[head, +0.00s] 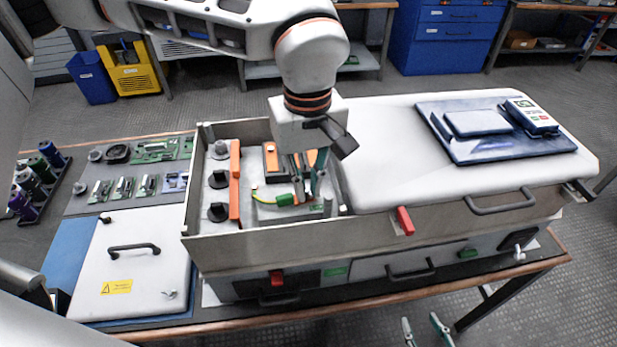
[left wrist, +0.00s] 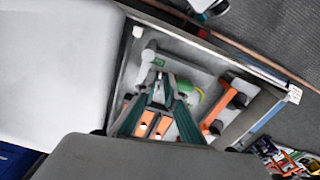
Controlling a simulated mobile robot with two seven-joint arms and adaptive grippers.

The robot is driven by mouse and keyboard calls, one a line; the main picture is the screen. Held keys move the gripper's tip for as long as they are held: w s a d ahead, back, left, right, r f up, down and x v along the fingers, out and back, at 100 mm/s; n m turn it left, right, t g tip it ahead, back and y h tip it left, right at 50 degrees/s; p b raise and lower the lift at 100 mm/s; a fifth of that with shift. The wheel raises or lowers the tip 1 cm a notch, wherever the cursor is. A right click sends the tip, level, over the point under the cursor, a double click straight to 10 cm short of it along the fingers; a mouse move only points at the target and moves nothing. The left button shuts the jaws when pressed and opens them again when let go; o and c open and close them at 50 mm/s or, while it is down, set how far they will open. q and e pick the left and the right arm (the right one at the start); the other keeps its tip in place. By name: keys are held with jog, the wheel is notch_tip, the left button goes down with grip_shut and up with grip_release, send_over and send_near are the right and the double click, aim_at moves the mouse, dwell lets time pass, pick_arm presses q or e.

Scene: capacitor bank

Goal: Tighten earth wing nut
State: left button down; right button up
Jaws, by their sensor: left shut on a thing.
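My left gripper (head: 309,196) reaches down into the open compartment of the capacitor bank (head: 215,258). In the left wrist view its teal fingers (left wrist: 161,82) come close together at the tips, shut on the small earth wing nut, which they mostly hide. The nut's wings and angle cannot be made out. A green-yellow earth lead (head: 262,200) with a green sleeve (head: 286,200) runs up beside the fingertips; it shows green in the left wrist view (left wrist: 196,98). My right gripper (head: 422,329) is at the bottom edge, its two fingertips apart and empty.
The compartment walls surround my left gripper. Orange bars (head: 235,180) and black round terminals (head: 217,212) stand left of it. A white cover (head: 380,150) lies to the right, bearing a blue tray (head: 485,155). A lid with a handle (head: 130,270) lies at left.

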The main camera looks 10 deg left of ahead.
pick_arm(q)
jog(key=shift+a+r+m+p, duration=0.15)
jog(key=shift+m+p, duration=0.45)
jog(key=shift+m, duration=0.9)
jog(key=m+p, duration=0.1)
jog(key=m, duration=0.2)
jog(key=shift+p, duration=0.3)
jog(key=shift+s+m, duration=0.1)
jog(key=shift+m, duration=0.3)
jog(key=c, duration=2.2)
grip_release()
